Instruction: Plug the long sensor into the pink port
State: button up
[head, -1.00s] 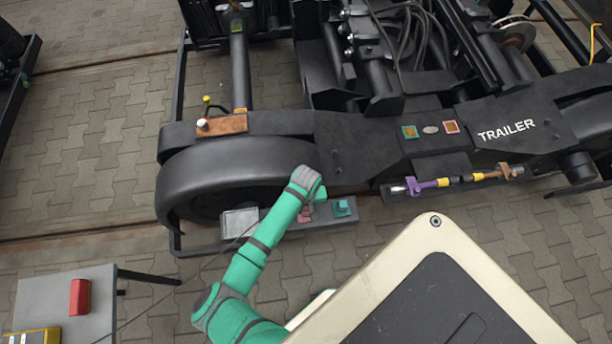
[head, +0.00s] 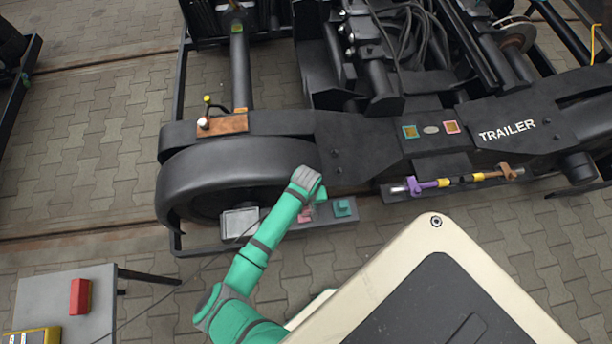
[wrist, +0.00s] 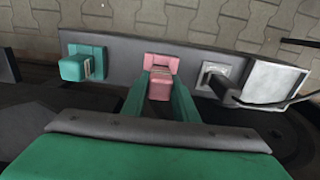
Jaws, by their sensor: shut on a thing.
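My gripper (wrist: 160,92) is shut on a pink block (wrist: 160,86) in the wrist view, one green finger on each side. The block sits against a pink plate (wrist: 161,61) on the dark rail beside the bogie; I cannot tell whether it is the port itself or a cap on it. In the head view, my wrist hides part of the pink block (head: 306,213). A dark elongated part (wrist: 222,90) stands on a light grey plate right of the gripper, with a black cable running off right; I cannot tell if this is the long sensor.
A teal block on a teal plate (wrist: 76,66) is left of the gripper. A pale tray (wrist: 272,83) is at the rail's right end. In the head view, the black bogie beam (head: 240,180) rises behind the rail. A grey table (head: 60,300) with a red block (head: 80,296) stands lower left.

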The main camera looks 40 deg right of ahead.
jog(key=shift+f, duration=0.4)
jog(key=o, duration=1)
jog(key=shift+o, duration=0.2)
jog(key=shift+w, duration=0.1)
notch_tip(320, 180, up, 9)
jog(key=shift+d+r, duration=0.1)
jog(key=shift+r, duration=0.8)
